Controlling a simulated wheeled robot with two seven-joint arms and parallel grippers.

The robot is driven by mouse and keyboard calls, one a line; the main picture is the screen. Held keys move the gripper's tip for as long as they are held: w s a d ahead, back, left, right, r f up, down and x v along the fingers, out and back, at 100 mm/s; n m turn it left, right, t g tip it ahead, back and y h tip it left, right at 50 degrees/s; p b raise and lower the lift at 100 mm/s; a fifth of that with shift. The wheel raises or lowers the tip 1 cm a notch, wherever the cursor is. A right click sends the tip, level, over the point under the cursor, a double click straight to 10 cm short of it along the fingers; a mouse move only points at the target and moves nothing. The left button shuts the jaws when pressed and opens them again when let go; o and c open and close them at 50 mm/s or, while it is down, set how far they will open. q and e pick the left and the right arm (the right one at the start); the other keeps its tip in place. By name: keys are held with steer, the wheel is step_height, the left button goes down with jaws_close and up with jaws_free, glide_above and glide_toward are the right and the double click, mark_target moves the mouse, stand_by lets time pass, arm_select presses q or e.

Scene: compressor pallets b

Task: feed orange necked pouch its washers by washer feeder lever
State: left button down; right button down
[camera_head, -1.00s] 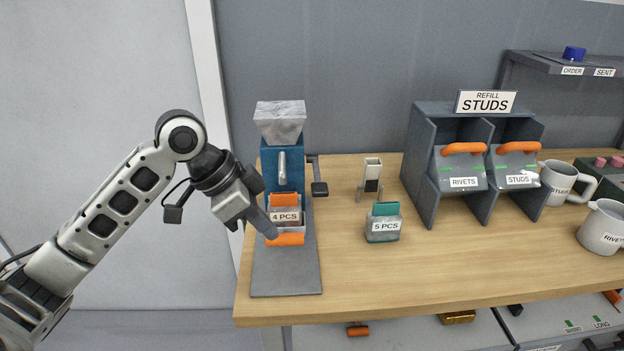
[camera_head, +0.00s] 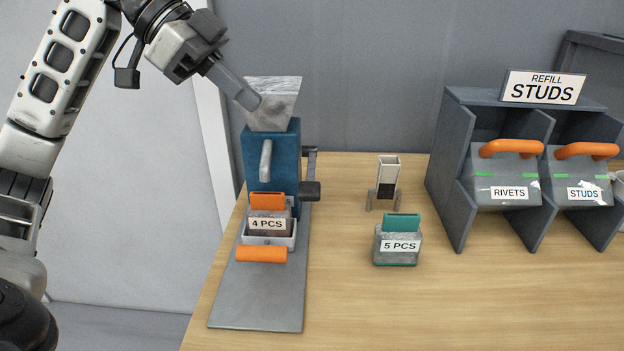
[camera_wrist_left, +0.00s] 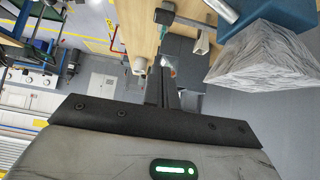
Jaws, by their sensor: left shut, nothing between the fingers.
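The washer feeder (camera_head: 272,160) has a blue body with a grey streaked hopper (camera_head: 273,105) on top. Its lever (camera_head: 310,190), with a dark block at the end, sticks out on the right side. The orange necked pouch (camera_head: 267,215), labelled 4 PCS, stands upright in a light tray at the feeder's foot, below the spout. My left gripper (camera_head: 248,97) is shut and empty, its fingertips in front of the hopper's upper left; whether they touch it I cannot tell. In the left wrist view the shut fingers (camera_wrist_left: 165,88) show left of the hopper (camera_wrist_left: 265,62). My right gripper is not in view.
An orange handle (camera_head: 261,254) fronts the tray on a grey base plate (camera_head: 255,300). A teal necked pouch (camera_head: 398,245), labelled 5 PCS, and a small white holder (camera_head: 388,170) stand to the right. The studs and rivets rack (camera_head: 460,170) is farther right. The front table is clear.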

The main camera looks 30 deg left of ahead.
arm_select(q)
steer(key=shift+s, duration=0.1)
steer(key=shift+f, duration=0.15)
glide_above(300, 187)
step_height(300, 187, down, 8)
steer(key=shift+r, duration=0.25)
step_height(300, 187, down, 2)
steer(key=shift+a+f+b, duration=0.1)
steer(key=shift+f+b, duration=0.15)
steer(key=shift+b, duration=0.15)
steer(key=shift+f, duration=0.5)
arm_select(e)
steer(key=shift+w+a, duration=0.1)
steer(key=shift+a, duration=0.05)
